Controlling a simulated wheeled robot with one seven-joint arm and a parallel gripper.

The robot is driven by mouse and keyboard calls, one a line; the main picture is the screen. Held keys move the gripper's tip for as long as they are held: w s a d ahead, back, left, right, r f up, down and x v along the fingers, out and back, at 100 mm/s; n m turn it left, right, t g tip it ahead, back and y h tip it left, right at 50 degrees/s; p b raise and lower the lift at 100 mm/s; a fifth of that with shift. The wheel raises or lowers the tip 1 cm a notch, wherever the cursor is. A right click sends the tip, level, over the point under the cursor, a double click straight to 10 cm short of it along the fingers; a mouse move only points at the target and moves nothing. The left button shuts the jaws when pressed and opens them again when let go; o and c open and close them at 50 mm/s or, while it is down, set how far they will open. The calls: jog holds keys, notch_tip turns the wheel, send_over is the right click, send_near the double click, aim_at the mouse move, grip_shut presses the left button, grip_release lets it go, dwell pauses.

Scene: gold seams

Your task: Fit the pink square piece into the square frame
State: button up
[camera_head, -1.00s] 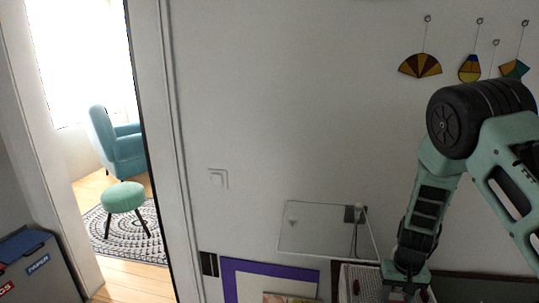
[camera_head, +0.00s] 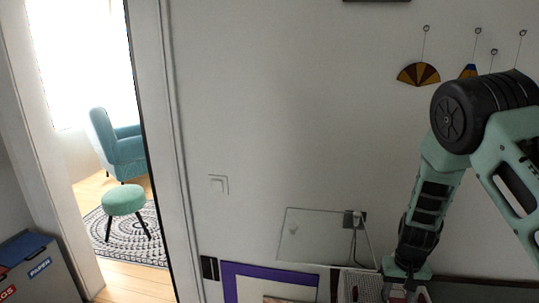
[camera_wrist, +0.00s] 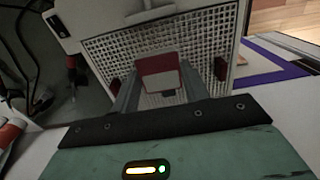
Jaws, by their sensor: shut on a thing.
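My gripper (camera_wrist: 160,90) is shut on a pale, pinkish square piece with a red edge (camera_wrist: 160,65), seen between its fingers in the wrist view. The piece is over a light grid-patterned panel (camera_wrist: 115,50); I cannot tell whether it touches it. In the head view my gripper (camera_head: 407,291) is at the bottom edge, and the piece cannot be made out there. A purple-bordered frame (camera_head: 228,284) lies left of my gripper, partly cut off; it also shows at right in the wrist view (camera_wrist: 272,76). I cannot tell whether it is the square frame.
A clear upright panel on a stand (camera_head: 310,237) is by the wall, left of my arm. Fan-shaped glass ornaments (camera_head: 418,74) hang on the wall. Dark cables (camera_wrist: 30,75) lie at left in the wrist view. A doorway is at far left.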

jog(key=shift+r+p, duration=1.65)
jog(key=shift+r, duration=0.9)
jog(key=shift+f, duration=0.1)
